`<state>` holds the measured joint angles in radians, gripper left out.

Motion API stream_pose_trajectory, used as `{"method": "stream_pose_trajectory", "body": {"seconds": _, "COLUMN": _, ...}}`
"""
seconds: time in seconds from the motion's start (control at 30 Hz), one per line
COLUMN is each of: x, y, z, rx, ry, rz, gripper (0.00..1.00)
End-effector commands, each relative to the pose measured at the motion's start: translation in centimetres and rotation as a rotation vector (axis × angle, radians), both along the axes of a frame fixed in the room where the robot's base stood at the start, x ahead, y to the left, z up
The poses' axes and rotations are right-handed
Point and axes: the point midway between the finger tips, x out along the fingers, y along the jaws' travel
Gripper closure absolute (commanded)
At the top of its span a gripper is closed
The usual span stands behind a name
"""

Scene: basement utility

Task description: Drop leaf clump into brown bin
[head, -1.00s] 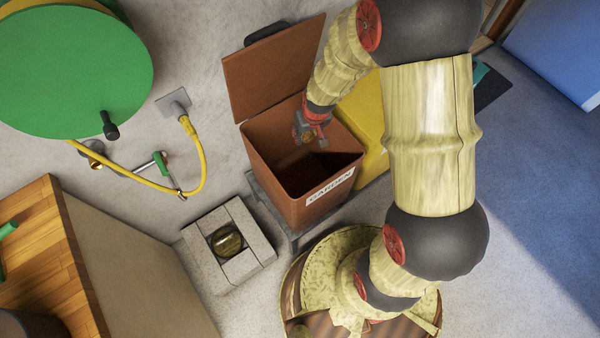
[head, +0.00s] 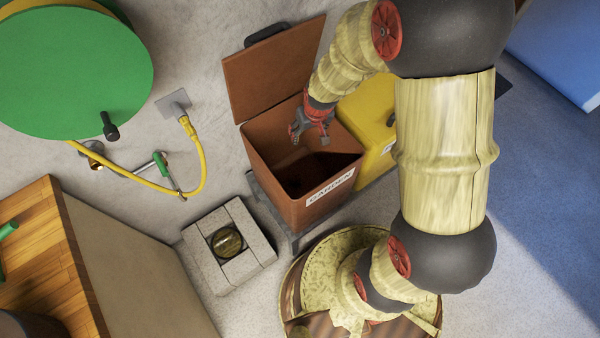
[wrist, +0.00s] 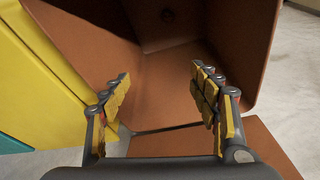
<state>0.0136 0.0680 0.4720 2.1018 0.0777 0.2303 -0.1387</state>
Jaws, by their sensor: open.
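The brown bin (head: 262,150) stands with its lid up and a "GARDEN" label on its front. Its inside also fills much of the wrist view (wrist: 150,60). My gripper (head: 310,138) is over the bin's mouth, pointing down. In the wrist view my gripper (wrist: 162,82) has its fingers spread wide with nothing between them. I cannot make out the leaf clump for certain. A small dark round spot shows deep in the bin in the wrist view, but I cannot tell what it is. The bin's floor is in shadow in the head view.
A yellow bin (head: 365,112) stands close against the brown bin's right side. The raised brown lid (head: 270,70) is behind my gripper. A concrete block (head: 200,262) with a round glassy thing, a yellow hose (head: 200,160) and a green reel (head: 70,70) are to the left.

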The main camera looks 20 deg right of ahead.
Motion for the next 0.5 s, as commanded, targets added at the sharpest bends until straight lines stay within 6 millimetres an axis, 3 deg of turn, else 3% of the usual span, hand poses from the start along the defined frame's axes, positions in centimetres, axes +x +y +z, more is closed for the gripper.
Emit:
{"method": "stream_pose_trajectory", "body": {"seconds": 0.3, "x": -1.6, "y": -0.1, "z": 6.3, "rx": -0.001, "ry": -0.005, "rz": 0.000, "gripper": 0.39}}
{"method": "stream_pose_trajectory", "body": {"seconds": 0.5, "x": -2.3, "y": -0.1, "z": 8.3, "rx": 0.000, "ry": 0.000, "rz": 0.000, "gripper": 0.39}}
